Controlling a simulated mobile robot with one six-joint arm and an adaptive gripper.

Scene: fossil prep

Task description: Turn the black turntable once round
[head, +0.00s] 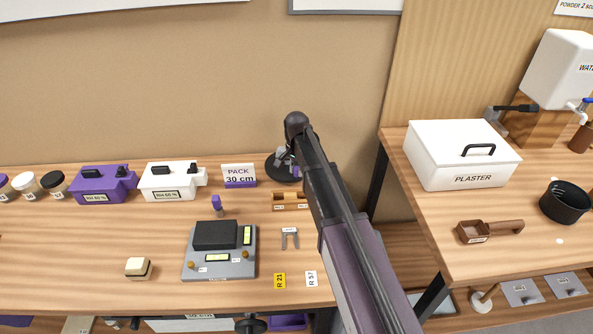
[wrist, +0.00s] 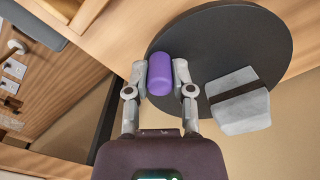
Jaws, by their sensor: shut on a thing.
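The black turntable (wrist: 215,32) is a flat round disc in the wrist view, with a grey block (wrist: 238,102) lying on it. A purple upright peg (wrist: 160,74) stands at the disc's edge. My gripper (wrist: 159,85) is shut on this peg, one finger on each side. In the head view the turntable (head: 272,172) sits at the back right of the long table, partly hidden by my arm.
A "PACK 30 cm" sign (head: 239,176) stands left of the turntable and a small wooden holder (head: 289,201) in front. A grey scale (head: 219,252), purple box (head: 101,184) and white box (head: 171,182) are further left. A gap separates the right table with the plaster box (head: 460,154).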

